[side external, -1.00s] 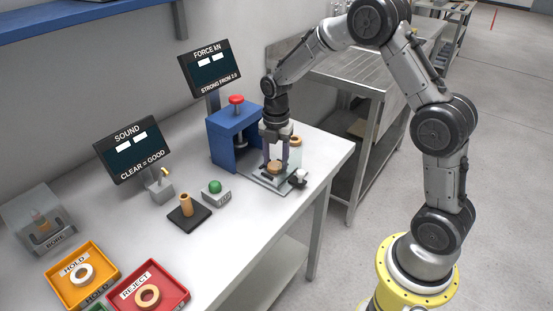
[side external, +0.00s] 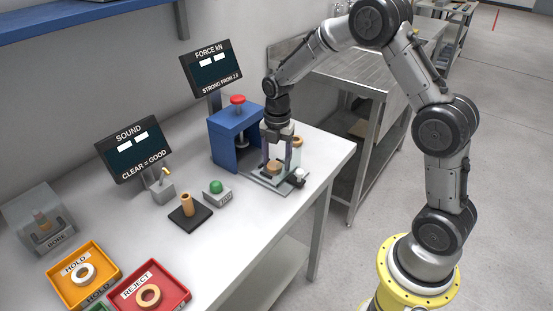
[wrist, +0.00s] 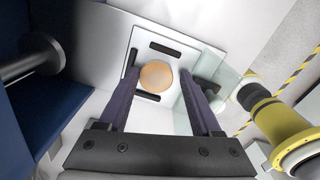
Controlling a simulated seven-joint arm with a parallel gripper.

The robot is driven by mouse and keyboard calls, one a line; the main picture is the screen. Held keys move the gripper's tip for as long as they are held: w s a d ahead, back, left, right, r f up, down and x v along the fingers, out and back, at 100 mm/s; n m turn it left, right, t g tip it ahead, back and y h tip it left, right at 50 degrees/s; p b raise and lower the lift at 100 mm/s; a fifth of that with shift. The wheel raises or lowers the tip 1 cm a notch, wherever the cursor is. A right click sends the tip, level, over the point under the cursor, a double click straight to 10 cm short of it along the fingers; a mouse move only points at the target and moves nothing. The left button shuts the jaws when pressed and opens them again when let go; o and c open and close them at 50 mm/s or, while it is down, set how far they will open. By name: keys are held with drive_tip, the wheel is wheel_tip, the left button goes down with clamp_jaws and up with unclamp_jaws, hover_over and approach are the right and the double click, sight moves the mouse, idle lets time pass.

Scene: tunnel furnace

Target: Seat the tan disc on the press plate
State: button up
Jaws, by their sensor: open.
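The tan disc (side external: 273,168) lies on the press plate (side external: 262,178), in front of the blue press. In the wrist view the disc (wrist: 156,76) lies flat on the pale plate (wrist: 186,64), among dark bars near the plate's edges. My gripper (side external: 276,163) is open and points down over the disc. In the wrist view my gripper (wrist: 160,78) has one finger on each side of the disc, with a gap to each. I cannot tell exactly how high the fingertips are above the plate.
The blue press (side external: 228,140) with its red knob stands just behind left. A clear upright panel (wrist: 196,92) stands close to the right finger. A green button box (side external: 216,191), a dark stand with a tan cylinder (side external: 187,204) and the trays are farther left.

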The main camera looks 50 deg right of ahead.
wheel_tip(320, 180, up, 8)
idle(0.5)
drive_tip(key=s+a+r+m+t, duration=0.2)
drive_tip(key=s+a+r, duration=0.1)
drive_tip(key=s+r, duration=0.35)
drive_tip(key=s+a+r+m+t, duration=0.1)
drive_tip(key=s+a+r+t, duration=0.15)
drive_tip(key=s+r, duration=0.4)
drive_tip(key=s+a+f+m, duration=0.2)
drive_tip(key=s+f+m, duration=0.1)
drive_tip(key=s+m, duration=1)
drive_tip(key=m+t, duration=0.1)
drive_tip(key=m, duration=0.4)
